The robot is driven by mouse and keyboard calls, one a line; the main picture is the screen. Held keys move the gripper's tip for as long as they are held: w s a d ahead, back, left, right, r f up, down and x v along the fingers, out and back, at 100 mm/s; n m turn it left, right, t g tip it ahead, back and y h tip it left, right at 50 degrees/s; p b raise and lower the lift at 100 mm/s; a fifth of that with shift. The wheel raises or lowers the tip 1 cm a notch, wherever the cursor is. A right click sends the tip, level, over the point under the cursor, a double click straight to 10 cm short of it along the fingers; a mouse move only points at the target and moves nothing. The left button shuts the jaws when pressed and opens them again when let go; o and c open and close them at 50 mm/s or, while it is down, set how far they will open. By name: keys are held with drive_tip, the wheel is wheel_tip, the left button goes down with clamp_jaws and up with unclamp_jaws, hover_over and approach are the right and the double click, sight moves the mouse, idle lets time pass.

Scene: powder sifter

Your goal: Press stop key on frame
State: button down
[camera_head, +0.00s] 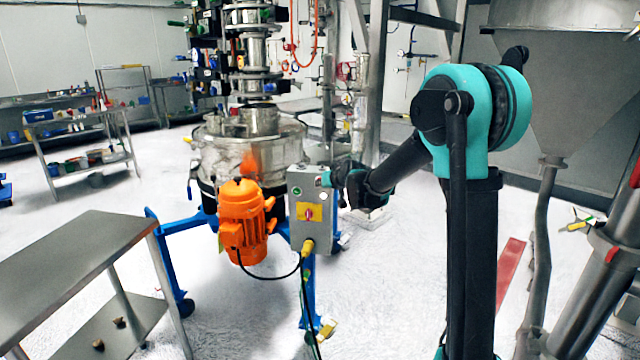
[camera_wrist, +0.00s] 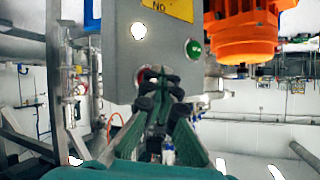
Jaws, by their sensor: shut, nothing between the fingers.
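The grey control box (camera_head: 312,213) is mounted on the blue sifter frame (camera_head: 177,228), right of the orange motor (camera_head: 243,215). The red stop key (camera_wrist: 141,76) shows on the box in the wrist view, partly hidden behind my fingertips. A green key (camera_wrist: 193,49) sits on the same face, to the right in that view. My gripper (camera_wrist: 160,76) is shut and empty, its fingertips in front of the red key. I cannot tell whether they touch it. In the head view my gripper (camera_head: 337,175) is at the upper right edge of the box.
A yellow-and-red switch (camera_head: 309,214) is on the box's middle. A cable with a yellow plug (camera_head: 307,248) hangs below. The steel sifter drum (camera_head: 250,150) stands behind. A steel table (camera_head: 75,260) is at the left. A steel hopper (camera_head: 565,90) is at the right.

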drive_tip(key=shift+s+a, duration=0.1)
drive_tip(key=shift+s, duration=0.6)
drive_tip(key=shift+s, duration=0.1)
drive_tip(key=s, duration=0.4)
drive_tip(key=shift+s+a, duration=0.25)
drive_tip(key=shift+s, duration=0.15)
drive_tip(key=shift+d, duration=0.1)
drive_tip(key=s+d+f+m+g+h, duration=0.1)
drive_tip(key=s+d+f+g+h, duration=0.1)
drive_tip(key=s+d+f, duration=0.3)
drive_tip(key=s+d+f+m+g+h, duration=0.1)
drive_tip(key=s+d+f, duration=0.4)
drive_tip(key=s+d, duration=0.9)
drive_tip(key=s+d+f+m+g+h, duration=0.1)
drive_tip(key=s+d+f+g+h, duration=0.2)
drive_tip(key=s, duration=1.4)
drive_tip(key=d+f, duration=0.3)
drive_tip(key=d, duration=0.3)
drive_tip(key=shift+d+m+h, duration=0.25)
drive_tip(key=shift+m+h, duration=0.05)
